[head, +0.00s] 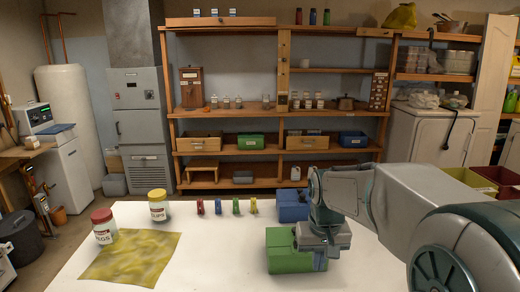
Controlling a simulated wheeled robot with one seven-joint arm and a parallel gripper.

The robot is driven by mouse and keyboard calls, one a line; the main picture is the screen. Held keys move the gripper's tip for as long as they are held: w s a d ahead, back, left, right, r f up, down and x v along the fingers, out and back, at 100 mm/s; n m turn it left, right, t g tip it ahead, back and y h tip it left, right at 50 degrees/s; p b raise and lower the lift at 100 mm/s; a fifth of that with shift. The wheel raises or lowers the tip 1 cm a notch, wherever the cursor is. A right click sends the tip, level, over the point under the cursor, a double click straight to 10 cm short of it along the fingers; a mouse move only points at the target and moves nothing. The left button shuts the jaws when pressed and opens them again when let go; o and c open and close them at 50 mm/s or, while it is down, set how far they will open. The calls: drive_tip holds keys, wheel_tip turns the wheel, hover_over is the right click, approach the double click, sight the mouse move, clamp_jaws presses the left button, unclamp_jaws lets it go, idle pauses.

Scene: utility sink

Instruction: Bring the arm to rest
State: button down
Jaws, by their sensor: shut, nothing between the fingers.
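My gripper (320,262) is in the head view, at the end of my arm, which reaches in from the right. It points down over the white table (210,272), beside the right part of a green box (284,261), and overlaps it in the picture. Its fingers are together with nothing held. I cannot tell whether it touches the green box. A blue box (291,213) stands just behind, partly hidden by my arm.
A red-lidded jar (104,234) and a yellow-lidded jar (158,211) stand by a yellow cloth (132,257) at left. Several small coloured clips (236,208) stand in a row at the table's back. The table's middle is clear. Shelves (270,155) stand behind.

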drive_tip(key=s+f+t, duration=0.1)
drive_tip(key=s+t, duration=0.1)
drive_tip(key=s, duration=1.4)
drive_tip(key=shift+s+d, duration=0.2)
drive_tip(key=shift+d, duration=0.25)
